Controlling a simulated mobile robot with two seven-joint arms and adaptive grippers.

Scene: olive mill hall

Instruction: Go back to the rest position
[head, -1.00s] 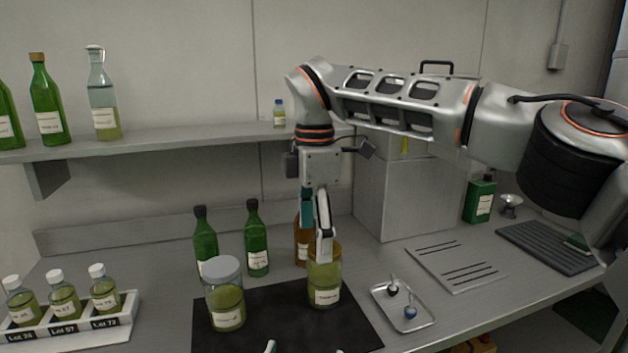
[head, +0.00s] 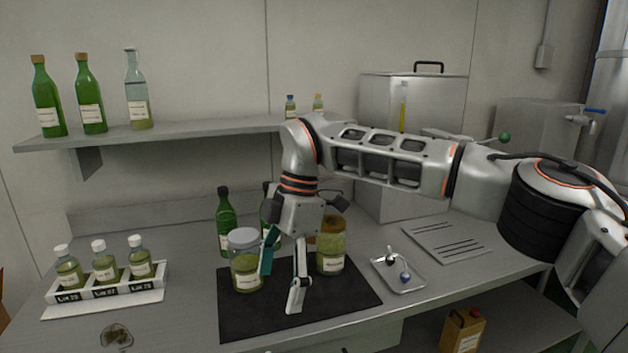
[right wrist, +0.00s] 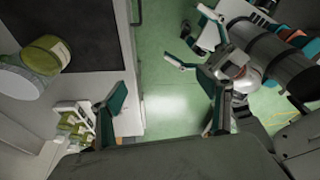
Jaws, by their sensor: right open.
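My right gripper (head: 281,279) is open and empty in the head view, in front of and between two jars on the black mat (head: 345,297). The left jar (head: 246,275) has a pale lid and its right edge is partly behind a finger. The right jar (head: 331,262) shows no pale lid. Both jars stand upright, also in the right wrist view. There my right gripper's fingers (right wrist: 165,110) are spread with nothing between them. My left gripper (right wrist: 184,36) shows over the green floor with its fingers apart and empty.
A labelled rack (head: 150,287) with small bottles stands at left. A metal tray (head: 411,279) with small items lies right of the mat. Green bottles (head: 226,235) stand behind the jars. The shelf (head: 190,132) holds more bottles. A steel tank (head: 376,95) stands behind my arm.

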